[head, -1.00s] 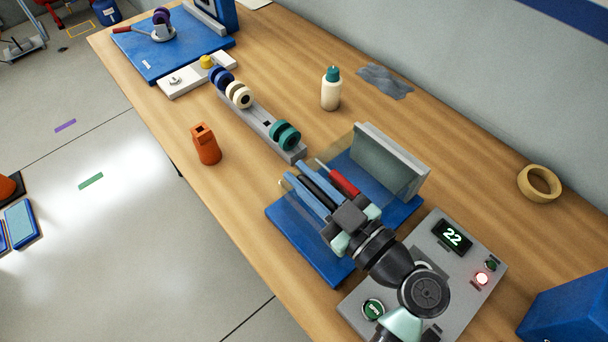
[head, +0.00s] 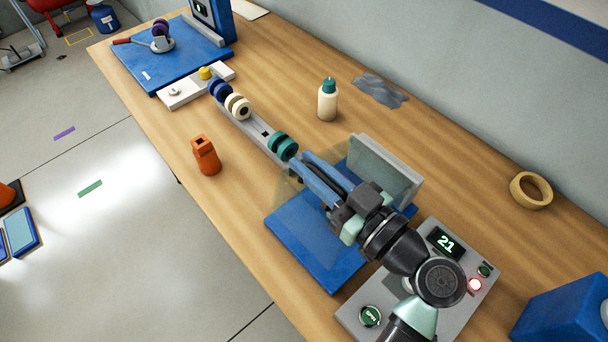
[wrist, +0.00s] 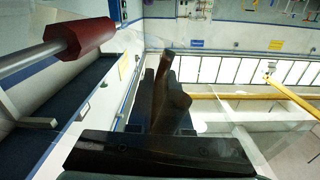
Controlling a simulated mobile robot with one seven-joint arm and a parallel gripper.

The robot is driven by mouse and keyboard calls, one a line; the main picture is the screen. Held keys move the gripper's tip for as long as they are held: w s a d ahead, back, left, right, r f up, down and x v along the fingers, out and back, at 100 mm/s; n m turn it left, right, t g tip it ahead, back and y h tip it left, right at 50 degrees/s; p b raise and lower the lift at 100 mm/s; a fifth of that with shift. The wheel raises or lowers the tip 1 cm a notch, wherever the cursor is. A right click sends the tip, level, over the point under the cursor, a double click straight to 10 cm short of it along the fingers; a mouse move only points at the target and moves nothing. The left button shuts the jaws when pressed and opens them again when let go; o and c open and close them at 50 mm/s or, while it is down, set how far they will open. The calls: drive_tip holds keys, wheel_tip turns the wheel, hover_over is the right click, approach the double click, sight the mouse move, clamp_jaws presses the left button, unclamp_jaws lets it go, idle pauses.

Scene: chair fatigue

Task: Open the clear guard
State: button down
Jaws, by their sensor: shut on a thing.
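The clear guard (head: 289,186) is a faint, yellowish see-through panel over the blue base of the test fixture (head: 305,245). Its outline is hard to make out, and my arm hides part of it. My gripper (head: 307,162) reaches over the fixture from the lower right, its blue fingers close together and pointing to the upper left. It is shut, seemingly on the guard; the exact contact is hidden. In the wrist view, my dark fingers (wrist: 166,92) are close together. A red cylinder on a metal rod (wrist: 85,38) shows at the upper left there.
A grey upright plate (head: 385,170) stands just right of my fingers. A rail with green rollers (head: 283,147) lies close beyond the fingertips. The grey control box (head: 447,243) reads 21 with a red lamp lit. An orange holder (head: 205,155) and a bottle (head: 327,100) stand farther off.

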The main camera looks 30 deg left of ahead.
drive_tip(key=w+d+r+m, duration=0.3)
drive_tip(key=w+r+m, duration=0.1)
drive_tip(key=w+m, duration=0.3)
drive_tip(key=w+d+r+m, duration=0.4)
drive_tip(key=w+m, duration=0.3)
drive_tip(key=w, duration=0.5)
drive_tip(key=shift+r+m, duration=0.4)
drive_tip(key=shift+r, duration=0.15)
drive_tip(key=c, duration=0.8)
unclamp_jaws()
drive_tip(key=shift+c, duration=0.2)
drive_tip(key=b+v, duration=0.3)
drive_tip(key=v, duration=1)
